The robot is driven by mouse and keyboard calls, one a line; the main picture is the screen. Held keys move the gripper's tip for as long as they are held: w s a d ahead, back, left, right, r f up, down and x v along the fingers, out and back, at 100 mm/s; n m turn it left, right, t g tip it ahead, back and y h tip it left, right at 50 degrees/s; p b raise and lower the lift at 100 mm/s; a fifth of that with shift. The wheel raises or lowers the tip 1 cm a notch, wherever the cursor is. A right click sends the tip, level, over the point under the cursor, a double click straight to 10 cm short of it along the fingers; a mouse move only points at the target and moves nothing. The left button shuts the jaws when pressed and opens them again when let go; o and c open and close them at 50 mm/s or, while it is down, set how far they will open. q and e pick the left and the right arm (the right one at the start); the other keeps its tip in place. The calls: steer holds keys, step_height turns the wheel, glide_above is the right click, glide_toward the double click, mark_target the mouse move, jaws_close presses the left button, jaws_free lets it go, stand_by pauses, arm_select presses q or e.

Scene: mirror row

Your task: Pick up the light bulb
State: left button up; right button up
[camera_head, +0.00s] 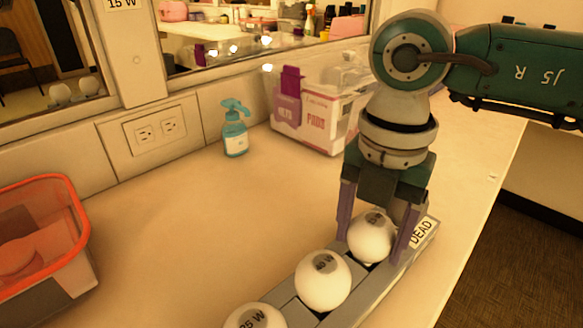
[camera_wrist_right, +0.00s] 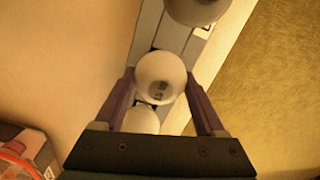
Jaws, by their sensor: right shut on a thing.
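A round white light bulb (camera_head: 371,240) with a grey printed mark stands at the far end of a grey tray (camera_head: 387,277), beside the "DEAD" label (camera_head: 421,232). My right gripper (camera_head: 373,246) points down with one purple finger on each side of this bulb and is shut on it. The bulb still appears to be at the tray, with no clear gap under it. In the right wrist view the bulb (camera_wrist_right: 161,77) sits between the fingertips (camera_wrist_right: 160,82); its base is hidden. My left gripper is not in view.
Two more bulbs (camera_head: 323,281) (camera_head: 255,316) stand in the tray's near part. An orange basket (camera_head: 72,225) is at left. A blue pump bottle (camera_head: 235,132) and a clear box (camera_head: 315,118) stand by the mirror wall. The counter's middle is clear; its edge is at right.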

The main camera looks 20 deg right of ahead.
steer(key=c, duration=0.4)
steer(key=shift+o, duration=0.2)
steer(key=shift+r, duration=0.15)
